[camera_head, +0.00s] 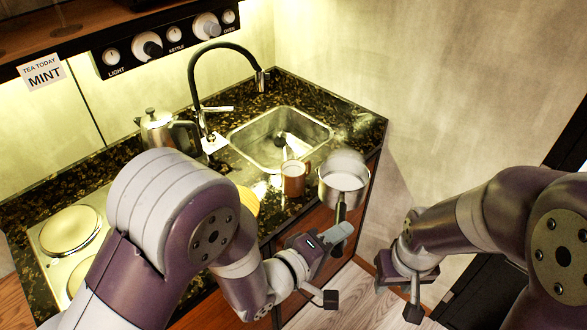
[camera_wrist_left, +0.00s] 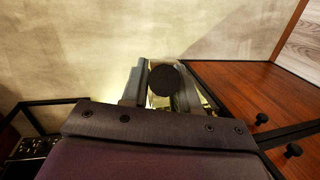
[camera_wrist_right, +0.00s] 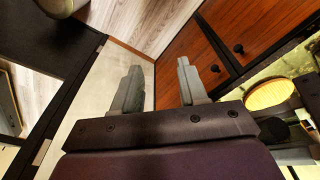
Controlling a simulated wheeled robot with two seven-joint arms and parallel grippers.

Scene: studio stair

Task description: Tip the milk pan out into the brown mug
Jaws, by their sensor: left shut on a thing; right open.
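The milk pan (camera_head: 343,182) is a small metal pan with whitish content, roughly level, near the counter's front right edge. My left gripper (camera_head: 340,234) is shut on its dark handle (camera_head: 340,212); the handle's round end (camera_wrist_left: 165,82) shows between the fingers in the left wrist view. The brown mug (camera_head: 292,182) stands upright on the counter just left of the pan, with a small gap between them. The mug's content is too small to make out. My right gripper (camera_wrist_right: 160,88) is open and empty, away to the right of the counter, low in front of the wall.
A sink (camera_head: 262,152) lies behind the mug, with a black curved tap (camera_head: 194,75) to its left. A metal pot (camera_head: 160,128) and a hob (camera_head: 70,230) stand further left. A yellow round thing (camera_wrist_right: 270,94) is partly hidden by my left arm in the head view.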

